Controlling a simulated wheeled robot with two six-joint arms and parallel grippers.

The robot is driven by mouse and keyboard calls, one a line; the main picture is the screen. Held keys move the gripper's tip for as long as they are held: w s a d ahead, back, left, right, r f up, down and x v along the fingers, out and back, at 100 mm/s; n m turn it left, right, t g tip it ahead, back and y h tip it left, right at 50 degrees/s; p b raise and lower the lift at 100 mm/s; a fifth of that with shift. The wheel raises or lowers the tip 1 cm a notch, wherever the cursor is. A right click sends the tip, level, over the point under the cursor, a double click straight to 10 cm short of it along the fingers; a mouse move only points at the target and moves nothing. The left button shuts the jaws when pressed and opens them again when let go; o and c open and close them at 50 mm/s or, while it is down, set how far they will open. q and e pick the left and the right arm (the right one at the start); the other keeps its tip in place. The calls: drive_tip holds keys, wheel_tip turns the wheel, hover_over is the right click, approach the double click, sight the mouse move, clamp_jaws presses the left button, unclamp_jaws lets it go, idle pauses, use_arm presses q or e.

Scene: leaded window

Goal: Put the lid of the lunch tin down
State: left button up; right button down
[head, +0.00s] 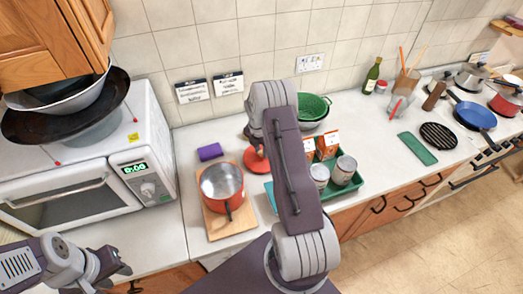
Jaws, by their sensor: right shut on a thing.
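The round orange-red lunch tin (222,187) stands without its lid on a wooden board (240,227), its grey inside showing. The red round lid (257,162) is just right of the tin and behind it, partly hidden by my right arm. My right gripper (256,148) points down and is shut on the lid's top. I cannot tell whether the lid touches the counter. My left gripper (118,271) is low at the left, in front of the counter, away from the tin. I cannot tell whether its fingers are apart.
A purple block (210,152) lies behind the tin. A green tray (352,186) with cans and boxes, and a green colander (312,107), stand right of my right arm. A microwave (80,165) with stacked bowls fills the left. The counter (376,143) has free room further right.

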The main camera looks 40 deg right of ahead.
drive_tip(key=shift+w+d+f, duration=0.1)
drive_tip(key=shift+f, duration=0.25)
drive_tip(key=shift+f, duration=0.1)
drive_tip(key=c, duration=1.1)
unclamp_jaws()
